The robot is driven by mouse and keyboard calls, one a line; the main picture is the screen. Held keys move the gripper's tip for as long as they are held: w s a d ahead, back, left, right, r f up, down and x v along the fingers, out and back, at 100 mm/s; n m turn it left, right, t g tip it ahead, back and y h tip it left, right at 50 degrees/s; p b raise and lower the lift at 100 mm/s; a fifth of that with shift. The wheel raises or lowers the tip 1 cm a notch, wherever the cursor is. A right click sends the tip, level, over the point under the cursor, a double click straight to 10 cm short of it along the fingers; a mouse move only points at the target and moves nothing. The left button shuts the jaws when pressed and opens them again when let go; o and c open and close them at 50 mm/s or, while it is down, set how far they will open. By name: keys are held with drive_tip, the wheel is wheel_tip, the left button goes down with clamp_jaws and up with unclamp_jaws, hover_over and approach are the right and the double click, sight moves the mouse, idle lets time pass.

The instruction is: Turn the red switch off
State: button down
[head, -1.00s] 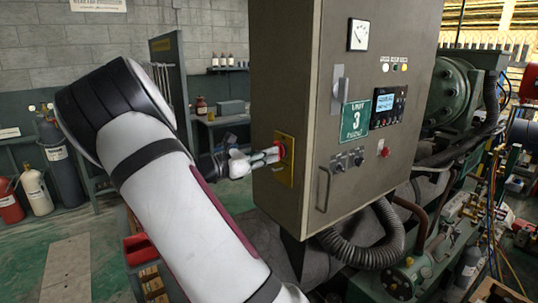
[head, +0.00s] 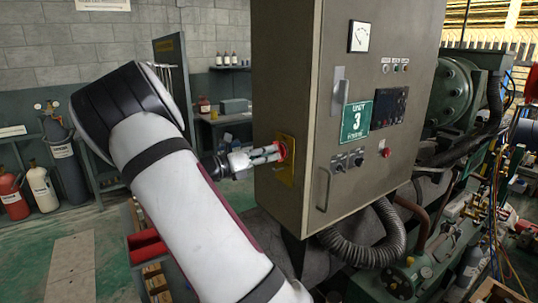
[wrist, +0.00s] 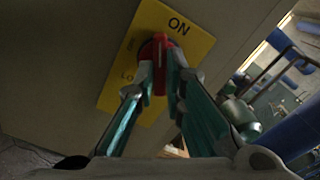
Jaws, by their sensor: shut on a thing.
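The red switch (head: 284,150) sits on a yellow plate (head: 287,176) on the left side of the grey cabinet (head: 300,110). In the wrist view the red handle (wrist: 159,62) stands upright in the picture, on the yellow plate (wrist: 193,42) lettered ON at top right. Other lettering on its left side is partly hidden. My gripper (wrist: 161,82) is shut on the handle, one fingertip on each side. In the head view my gripper (head: 268,154) reaches the switch from the left. The cabinet's display (head: 389,107) is dark and its small lamps (head: 395,67) look unlit.
A corrugated hose (head: 372,243) and green machinery stand below and right of the cabinet. Gas cylinders (head: 40,188) stand at the far left. A red bin (head: 147,247) is low beside my arm. Floor is open at the left.

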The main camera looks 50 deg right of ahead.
drive_tip(key=n, duration=0.3)
drive_tip(key=shift+r, duration=0.1)
drive_tip(key=shift+n, duration=2.3)
drive_tip(key=n, duration=0.3)
drive_tip(key=c, duration=1.8)
unclamp_jaws()
drive_tip(key=shift+o, duration=0.2)
